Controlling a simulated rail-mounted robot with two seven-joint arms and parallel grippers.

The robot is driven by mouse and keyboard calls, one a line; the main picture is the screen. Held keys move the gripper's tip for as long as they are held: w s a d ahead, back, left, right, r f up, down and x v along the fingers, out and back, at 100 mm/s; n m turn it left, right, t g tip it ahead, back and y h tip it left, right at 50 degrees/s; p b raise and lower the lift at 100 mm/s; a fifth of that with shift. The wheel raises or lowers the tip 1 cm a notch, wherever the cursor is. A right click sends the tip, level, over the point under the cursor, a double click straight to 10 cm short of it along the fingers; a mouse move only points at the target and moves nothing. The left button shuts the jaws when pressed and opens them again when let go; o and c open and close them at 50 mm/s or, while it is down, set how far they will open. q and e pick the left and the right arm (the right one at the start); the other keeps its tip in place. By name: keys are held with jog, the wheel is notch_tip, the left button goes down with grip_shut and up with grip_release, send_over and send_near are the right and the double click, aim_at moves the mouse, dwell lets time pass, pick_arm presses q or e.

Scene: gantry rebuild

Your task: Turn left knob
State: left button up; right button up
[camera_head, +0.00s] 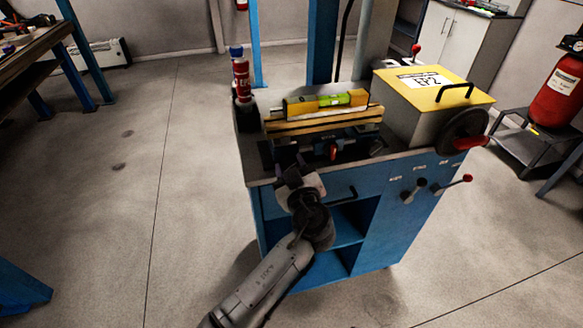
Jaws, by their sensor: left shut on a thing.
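A blue machine cabinet (395,205) stands in the middle of the view. My left gripper (289,163) reaches its near left top edge, just below the yellow level's wooden support. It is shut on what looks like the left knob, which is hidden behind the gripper. A small red-tipped part (333,151) shows under the support, right of the gripper. My right gripper is not in view.
A yellow level (300,107) rests on the wooden support (345,122). A red bottle (241,78) stands at the back left of the cabinet top, and a yellow-lidded box (402,110) at the right. Red-tipped levers (450,186) stick out on the right front.

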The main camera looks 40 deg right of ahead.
pick_arm(q)
jog(key=o, duration=0.9)
jog(key=m+p, duration=0.1)
jog(key=m, duration=0.1)
jog(key=shift+r+m, duration=0.15)
jog(key=shift+m, duration=0.25)
jog(key=shift+m+p, duration=0.6)
jog(key=shift+m, duration=0.1)
jog(key=p+v, duration=0.3)
jog(key=v, duration=1.1)
jog(key=a+f+n+g+y+p, duration=0.2)
jog(key=a+f, duration=0.4)
jog(key=a, duration=0.7)
jog(key=s+a+f+n+g+y+p, duration=0.1)
jog(key=a+f+g+y+p, duration=0.3)
jog(key=a, duration=0.9)
jog(key=shift+a+f+n+g+p, duration=0.25)
jog(key=shift+f+n+g+p, duration=0.3)
jog(key=shift+f+g, duration=0.3)
